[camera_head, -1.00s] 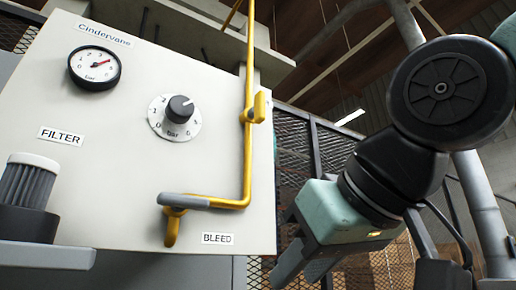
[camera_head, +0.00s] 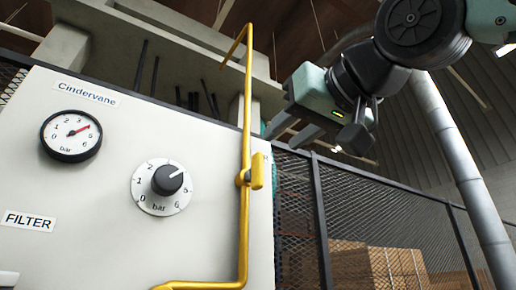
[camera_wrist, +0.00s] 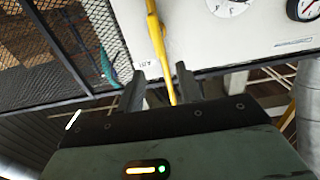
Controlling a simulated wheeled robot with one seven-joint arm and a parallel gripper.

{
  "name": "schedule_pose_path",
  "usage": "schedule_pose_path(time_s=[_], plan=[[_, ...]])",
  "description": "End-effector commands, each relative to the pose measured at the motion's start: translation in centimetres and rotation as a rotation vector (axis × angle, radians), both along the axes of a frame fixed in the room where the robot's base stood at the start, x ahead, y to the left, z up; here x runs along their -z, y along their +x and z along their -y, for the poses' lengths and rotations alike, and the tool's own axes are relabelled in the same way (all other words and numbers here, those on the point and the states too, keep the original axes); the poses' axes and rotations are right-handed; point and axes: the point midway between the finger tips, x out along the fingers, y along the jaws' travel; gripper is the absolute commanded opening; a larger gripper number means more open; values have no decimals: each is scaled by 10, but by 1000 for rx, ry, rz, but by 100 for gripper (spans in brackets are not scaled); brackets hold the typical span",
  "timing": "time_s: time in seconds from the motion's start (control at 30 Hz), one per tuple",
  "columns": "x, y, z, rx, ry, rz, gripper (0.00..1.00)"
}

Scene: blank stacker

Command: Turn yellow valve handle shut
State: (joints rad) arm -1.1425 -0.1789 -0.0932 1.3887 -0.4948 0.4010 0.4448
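A short yellow handle (camera_head: 257,170) stands upright on the right side of a yellow pipe (camera_head: 246,110), beside the panel's right edge, level with the dial. My gripper (camera_head: 284,131) is up and to the right of the handle, apart from it, with its fingers pointing down-left toward the pipe. In the wrist view, which is upside down, my gripper (camera_wrist: 158,77) is open, with a gap between the fingers. The yellow pipe (camera_wrist: 157,35) shows between and beyond them. I cannot clearly separate the handle from the pipe there. No contact is visible.
The pale panel (camera_head: 100,190) carries a pressure gauge (camera_head: 71,135) and a dark knob (camera_head: 167,180). A mesh fence (camera_head: 300,210) stands right of the panel, with boxes (camera_head: 395,268) behind it. A grey pipe (camera_head: 450,160) rises at the right.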

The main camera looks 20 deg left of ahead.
Motion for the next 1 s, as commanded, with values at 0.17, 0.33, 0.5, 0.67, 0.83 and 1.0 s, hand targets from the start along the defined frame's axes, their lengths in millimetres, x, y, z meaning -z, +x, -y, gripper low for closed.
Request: schedule_pose_path(time_s=[0.17, 0.33, 0.5, 0.67, 0.83, 1.0], plan=[[-4, 24, -30, -1, -4, 0, 35], [-4, 44, -52, 0, -4, 0, 35], [-2, 56, -65, 0, -1, -1, 35], [0, 60, -70, 0, -1, 1, 35], [0, 60, -70, 0, 0, 0, 35], [0, 60, -70, 0, 0, 0, 8]])
